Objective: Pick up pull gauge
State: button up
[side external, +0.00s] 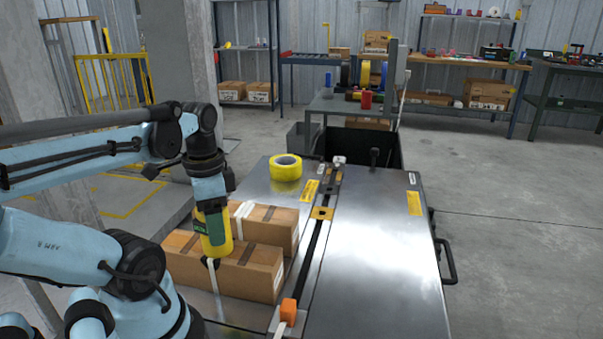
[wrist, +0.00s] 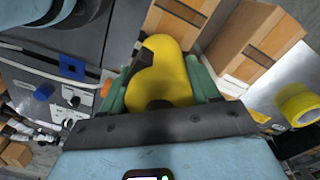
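The pull gauge, a yellow rounded body, shows in the side external view (side external: 218,250), hanging upright over the front cardboard box. A dark piece is at its lower end, close to the box; I cannot tell whether it touches. My gripper (side external: 213,225) is around the gauge, with a green finger across its side. In the wrist view the yellow gauge (wrist: 165,75) fills the space between the green fingers of my gripper (wrist: 162,85), which appear closed against both its sides. The fingers hide part of the gauge.
Two cardboard boxes (side external: 255,272) with straps lie on the metal table (side external: 385,270). A yellow tape roll (side external: 286,168) is at the table's back. An orange-tipped part (side external: 288,311) stands at the front. The table's right half is clear.

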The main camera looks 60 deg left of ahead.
jog(key=c, duration=0.6)
jog(key=shift+r, duration=0.1)
